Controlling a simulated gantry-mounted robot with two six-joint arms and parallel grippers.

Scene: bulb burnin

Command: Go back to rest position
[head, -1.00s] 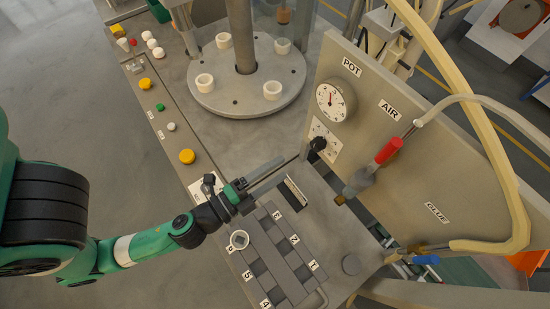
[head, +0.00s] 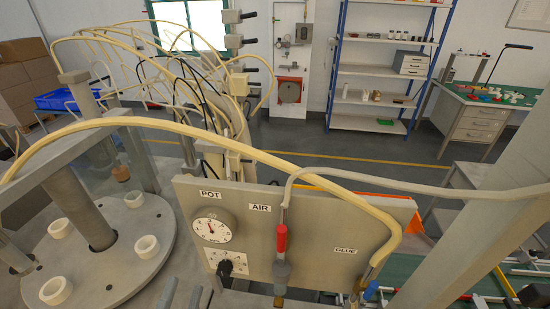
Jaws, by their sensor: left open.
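Only the two grey fingertips of my left gripper (head: 182,290) show, at the bottom edge of the head view. They stand apart with nothing seen between them, so the gripper is open. They are in front of the grey panel and to the right of the round turntable (head: 112,290). The rest of my left arm is out of the picture. My right gripper is not in view.
White ring holders (head: 147,246) sit on the turntable. Shelves (head: 381,68) and a workbench (head: 478,118) stand far behind.

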